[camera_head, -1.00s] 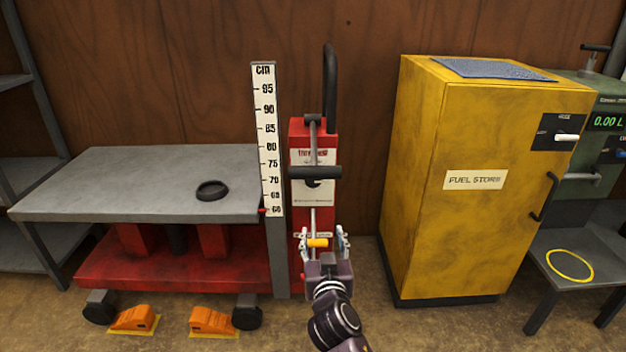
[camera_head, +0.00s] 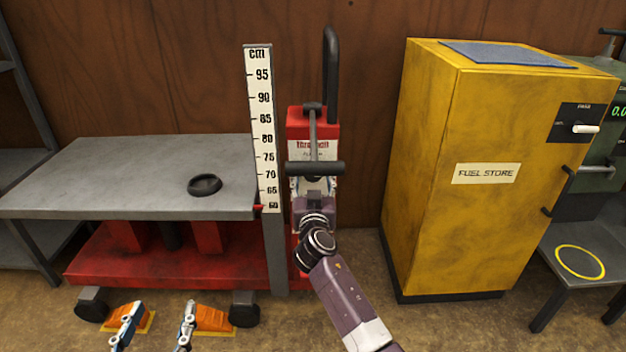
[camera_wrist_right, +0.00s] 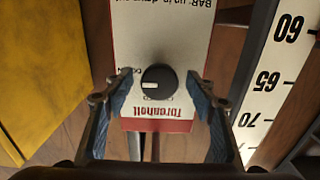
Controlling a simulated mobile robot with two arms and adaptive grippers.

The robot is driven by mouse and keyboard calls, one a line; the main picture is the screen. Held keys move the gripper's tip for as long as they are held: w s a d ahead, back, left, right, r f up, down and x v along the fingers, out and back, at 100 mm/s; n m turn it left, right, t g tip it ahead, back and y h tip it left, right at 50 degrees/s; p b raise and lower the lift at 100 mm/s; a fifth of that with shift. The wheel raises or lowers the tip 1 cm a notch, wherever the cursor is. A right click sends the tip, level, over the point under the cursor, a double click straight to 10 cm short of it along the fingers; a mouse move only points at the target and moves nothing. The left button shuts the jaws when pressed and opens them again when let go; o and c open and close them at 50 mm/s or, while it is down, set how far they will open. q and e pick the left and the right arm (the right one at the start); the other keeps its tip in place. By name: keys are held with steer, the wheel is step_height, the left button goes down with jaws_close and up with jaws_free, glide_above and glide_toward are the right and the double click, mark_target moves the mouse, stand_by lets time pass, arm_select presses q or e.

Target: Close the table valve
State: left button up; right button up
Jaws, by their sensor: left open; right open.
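A black round knob with a white mark (camera_wrist_right: 159,82) sits on the white label plate of the red lift post (camera_head: 298,122). The frames do not show for certain that it is the table valve. My right gripper (camera_wrist_right: 160,88) is open, its blue-padded fingers on either side of the knob with gaps. In the head view this gripper (camera_head: 314,187) is in front of the post, below the black crossbar (camera_head: 314,168), and its arm hides the post's lower part. My left gripper (camera_head: 157,316) is open and empty low at the left, in front of the orange chocks (camera_head: 212,318).
The grey lift table (camera_head: 110,170) stands left, a black ring (camera_head: 204,185) on it, beside the cm scale (camera_head: 263,125) with a red pointer near 60. The yellow fuel store (camera_head: 440,210) stands right; floor between it and the post is clear.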

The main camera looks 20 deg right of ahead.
steer(key=shift+w, duration=0.1)
steer(key=shift+c, duration=0.7)
steer(key=c, duration=1)
